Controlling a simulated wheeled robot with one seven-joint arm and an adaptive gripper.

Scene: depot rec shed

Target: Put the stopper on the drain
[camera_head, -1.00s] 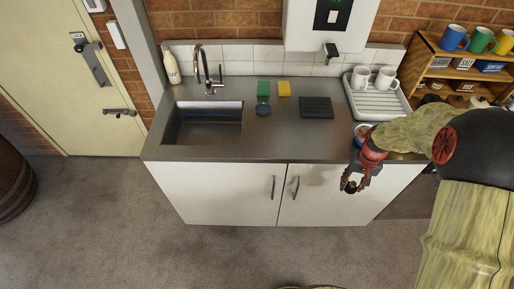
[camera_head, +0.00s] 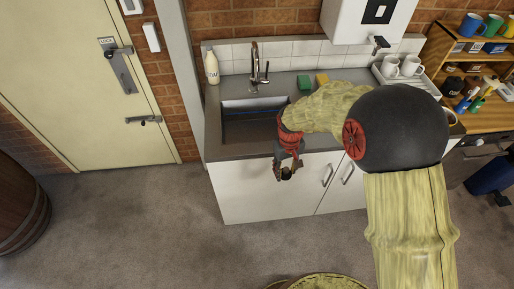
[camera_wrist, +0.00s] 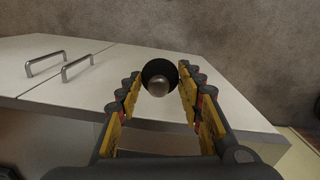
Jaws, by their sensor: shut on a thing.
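The stopper (camera_wrist: 159,78) is a black disc with a round metal knob, seen between the fingertips in the wrist view. My gripper (camera_wrist: 158,88) is shut on it. In the head view my gripper (camera_head: 284,174) hangs in front of the counter's front edge, near the sink's right side, with the dark stopper (camera_head: 286,173) at its tips. The sink (camera_head: 235,134) is a rectangular basin set in the grey counter, behind and left of the gripper. The drain is not visible; the basin floor hardly shows and my arm covers its right part.
A tap (camera_head: 256,68) rises behind the sink, with a white bottle (camera_head: 212,67) to its left. Green (camera_head: 304,82) and yellow (camera_head: 322,79) sponges lie right of the sink. White cabinet doors (camera_head: 262,190) are below the gripper. Mugs (camera_head: 411,66) stand on a rack at right.

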